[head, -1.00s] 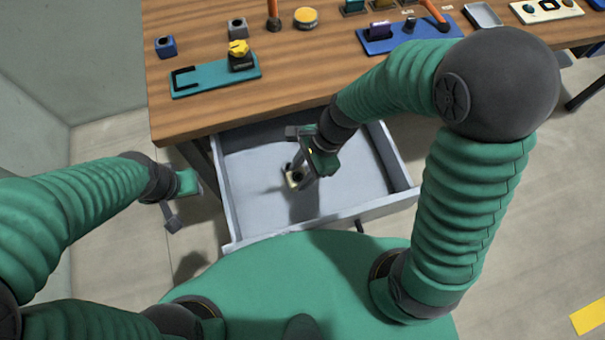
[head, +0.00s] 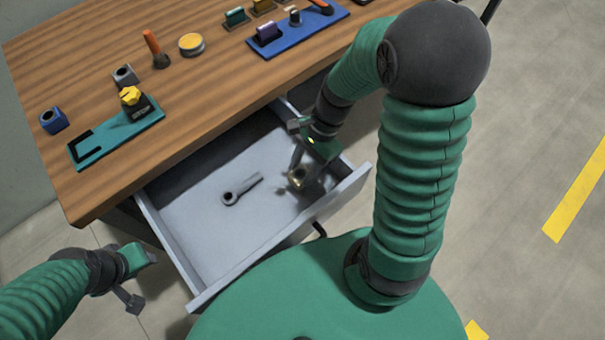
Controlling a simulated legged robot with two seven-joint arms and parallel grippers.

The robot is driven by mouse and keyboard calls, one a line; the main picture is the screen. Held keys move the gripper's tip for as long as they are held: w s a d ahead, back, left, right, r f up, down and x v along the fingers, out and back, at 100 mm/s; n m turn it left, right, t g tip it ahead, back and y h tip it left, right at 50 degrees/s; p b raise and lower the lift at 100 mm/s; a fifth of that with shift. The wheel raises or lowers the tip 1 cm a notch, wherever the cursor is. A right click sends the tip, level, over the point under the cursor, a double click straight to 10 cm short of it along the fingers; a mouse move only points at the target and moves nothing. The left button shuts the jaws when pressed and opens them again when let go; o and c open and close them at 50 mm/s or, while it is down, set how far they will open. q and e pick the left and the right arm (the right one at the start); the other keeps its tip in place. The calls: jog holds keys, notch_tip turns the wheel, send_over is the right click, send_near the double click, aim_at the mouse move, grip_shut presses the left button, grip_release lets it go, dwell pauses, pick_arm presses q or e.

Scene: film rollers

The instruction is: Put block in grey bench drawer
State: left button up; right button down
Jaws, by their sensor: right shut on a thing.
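The grey bench drawer (head: 170,238) is pulled open beneath the wooden bench. My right gripper (head: 298,168) reaches down into its right part. It is shut on a small brass-coloured block (head: 299,182) with a dark hollow in it. The block is inside the drawer walls, low over the floor; its exact contact with the floor is unclear. The gripper's own fingers partly hide it. My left gripper (head: 140,278) is outside the drawer at the lower left, with its fingers spread and nothing between them.
A grey spanner-like piece (head: 242,190) lies on the drawer floor, left of the block. The bench top (head: 190,85) carries a teal tray (head: 95,150), a blue tray (head: 318,30), a blue block (head: 53,121) and an orange-handled tool (head: 153,48). The drawer's left part is clear.

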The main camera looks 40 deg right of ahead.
notch_tip(320, 180, down, 3)
jog(key=shift+a+r+b, duration=0.1)
jog(key=shift+b, duration=0.35)
jog(key=shift+r, duration=0.15)
jog(key=c, duration=0.9)
grip_release()
jog(key=shift+o, duration=0.2)
